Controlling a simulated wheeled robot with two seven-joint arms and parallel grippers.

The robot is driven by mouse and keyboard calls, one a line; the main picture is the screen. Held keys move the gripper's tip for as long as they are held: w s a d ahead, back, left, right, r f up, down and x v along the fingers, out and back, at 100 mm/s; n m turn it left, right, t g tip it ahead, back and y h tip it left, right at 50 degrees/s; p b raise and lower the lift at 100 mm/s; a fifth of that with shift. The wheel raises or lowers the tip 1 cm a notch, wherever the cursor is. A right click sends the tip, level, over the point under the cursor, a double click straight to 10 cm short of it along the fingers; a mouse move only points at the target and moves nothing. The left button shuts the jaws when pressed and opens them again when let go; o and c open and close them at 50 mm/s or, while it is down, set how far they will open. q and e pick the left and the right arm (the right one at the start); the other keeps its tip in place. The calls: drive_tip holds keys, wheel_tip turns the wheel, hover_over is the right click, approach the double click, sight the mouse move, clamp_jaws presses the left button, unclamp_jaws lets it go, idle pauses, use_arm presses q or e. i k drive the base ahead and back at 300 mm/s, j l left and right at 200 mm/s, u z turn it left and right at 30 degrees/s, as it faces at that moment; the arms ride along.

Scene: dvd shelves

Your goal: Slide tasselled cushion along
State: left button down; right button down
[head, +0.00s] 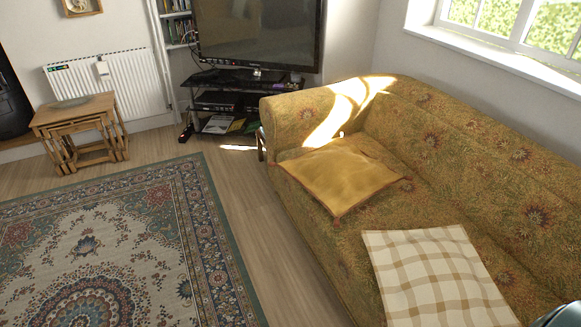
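A yellow-gold cushion with darker trimmed corners, seemingly the tasselled one (343,176), lies flat on the seat of a patterned gold sofa (440,150). It is near the sofa's far armrest, with one corner reaching the seat's front edge. A cream and tan checked cushion (433,278) lies nearer on the same seat, apart from the gold one. A dark rounded part at the bottom right corner seems to be mine. Neither gripper can be seen in the head view.
A patterned rug (120,245) covers the floor at left, with bare wood floor (240,195) between it and the sofa. Nested wooden tables (78,125) stand at far left. A television (258,35) on a dark stand (225,103) is beyond the sofa's far armrest.

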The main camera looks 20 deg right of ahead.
sight(339, 174)
drive_tip(key=i+j+z, duration=0.1)
drive_tip(key=i+z, duration=0.25)
drive_tip(key=i+j+z, duration=0.35)
drive_tip(key=i, duration=0.2)
drive_tip(key=i+j+z, duration=0.2)
drive_tip(key=i+z, duration=0.15)
drive_tip(key=i+j+z, duration=0.25)
drive_tip(key=z, duration=0.15)
drive_tip(key=i+j+z, duration=0.2)
drive_tip(key=z, duration=0.2)
drive_tip(key=i+j+z, duration=0.15)
drive_tip(key=j+z, duration=0.2)
drive_tip(key=j, duration=0.15)
drive_tip(key=i+j+z, duration=0.1)
drive_tip(key=j+z, duration=0.75)
drive_tip(key=j, duration=0.25)
drive_tip(key=j+z, duration=0.45)
drive_tip(key=j, duration=0.25)
